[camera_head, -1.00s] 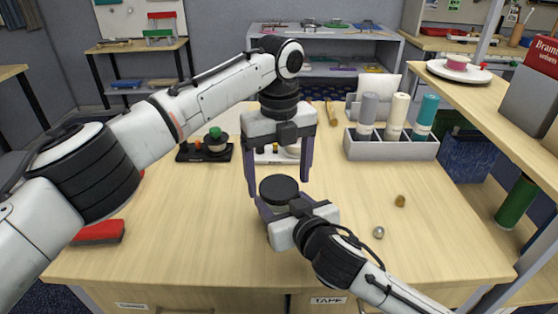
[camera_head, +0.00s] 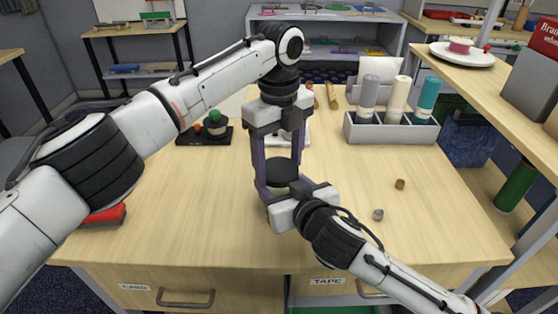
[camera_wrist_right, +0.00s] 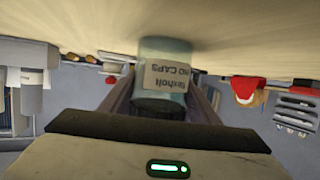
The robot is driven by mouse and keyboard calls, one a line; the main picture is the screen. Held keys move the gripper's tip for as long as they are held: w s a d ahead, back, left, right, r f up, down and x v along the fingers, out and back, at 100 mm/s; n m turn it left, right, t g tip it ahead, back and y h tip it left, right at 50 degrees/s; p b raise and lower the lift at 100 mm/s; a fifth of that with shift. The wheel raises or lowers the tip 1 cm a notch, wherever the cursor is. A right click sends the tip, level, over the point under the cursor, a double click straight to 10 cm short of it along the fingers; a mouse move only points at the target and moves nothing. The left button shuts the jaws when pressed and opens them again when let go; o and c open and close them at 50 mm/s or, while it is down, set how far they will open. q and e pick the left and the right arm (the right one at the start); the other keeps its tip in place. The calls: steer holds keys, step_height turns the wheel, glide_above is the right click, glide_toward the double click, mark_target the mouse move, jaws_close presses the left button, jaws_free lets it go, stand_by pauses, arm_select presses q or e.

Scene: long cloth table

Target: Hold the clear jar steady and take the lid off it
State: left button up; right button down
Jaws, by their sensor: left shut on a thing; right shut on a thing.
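The clear jar stands on the table between my two grippers. In the right wrist view the jar (camera_wrist_right: 163,50) shows its pale glassy body and a printed label, upside down. My right gripper (camera_head: 283,198) is shut on the jar's body from the front right; its fingers flank the jar in the wrist view. The dark round lid (camera_head: 281,172) tops the jar. My left gripper (camera_head: 277,178) points straight down from above, shut on the lid with one finger on each side. The jar's body is mostly hidden in the head view.
A grey rack (camera_head: 390,133) with several bottles stands at the back right. A black tray with a green-topped item (camera_head: 215,124) lies back left. A red object (camera_head: 104,215) lies at the left. Two small pieces, one brown (camera_head: 400,184) and one grey (camera_head: 378,215), lie at the right.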

arm_select(q)
steer(key=o, duration=1.2)
steer(key=shift+c, duration=0.2)
steer(key=shift+r, duration=2.35)
step_height(320, 180, up, 3)
steer(key=shift+r+n, duration=0.2)
steer(key=shift+n, duration=0.5)
steer(key=shift+f, duration=3.95)
